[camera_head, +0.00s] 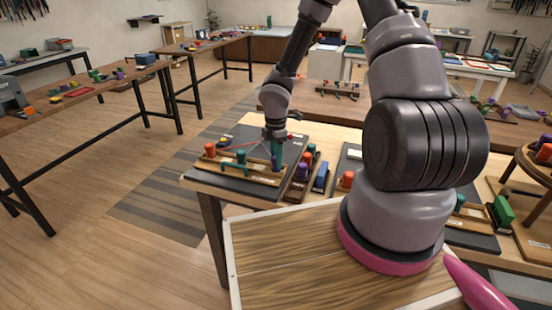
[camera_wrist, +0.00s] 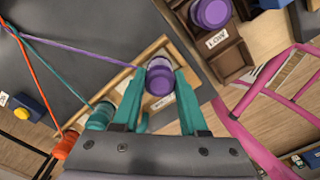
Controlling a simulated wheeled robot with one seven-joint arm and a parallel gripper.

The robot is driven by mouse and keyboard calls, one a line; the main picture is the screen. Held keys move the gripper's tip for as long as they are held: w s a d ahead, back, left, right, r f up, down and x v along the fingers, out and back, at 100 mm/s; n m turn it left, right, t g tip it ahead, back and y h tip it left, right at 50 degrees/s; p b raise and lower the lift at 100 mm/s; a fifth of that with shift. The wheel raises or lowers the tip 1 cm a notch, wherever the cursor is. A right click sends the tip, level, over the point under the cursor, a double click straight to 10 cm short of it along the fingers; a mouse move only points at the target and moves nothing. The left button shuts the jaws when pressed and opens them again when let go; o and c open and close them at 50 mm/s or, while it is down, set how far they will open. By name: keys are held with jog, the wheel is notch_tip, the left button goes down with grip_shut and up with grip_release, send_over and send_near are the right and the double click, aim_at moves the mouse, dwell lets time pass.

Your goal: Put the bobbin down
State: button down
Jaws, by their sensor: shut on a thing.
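My gripper (camera_wrist: 161,84) is shut on a purple bobbin (camera_wrist: 158,77), which sits between the two teal fingers in the wrist view. A purple cord runs from it to the upper left. The bobbin is over or at the light wooden rail (camera_wrist: 150,50); I cannot tell if it touches. A teal bobbin (camera_wrist: 100,116) and an orange bobbin (camera_wrist: 66,145) stand along the rail to the left, each with its own cord. In the head view my gripper (camera_head: 275,150) points down at the right part of the rail (camera_head: 238,172), hiding most of the held bobbin.
A dark wooden rack (camera_head: 298,184) with orange and purple bobbins stands just right of the rail; its purple bobbin (camera_wrist: 211,13) shows in the wrist view. A blue block (camera_head: 321,177) lies beyond it. A yellow-topped blue thing (camera_wrist: 25,104) sits on the dark board at left.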

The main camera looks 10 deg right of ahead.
jog(key=shift+f, duration=0.3)
jog(key=shift+c, duration=2.2)
grip_release()
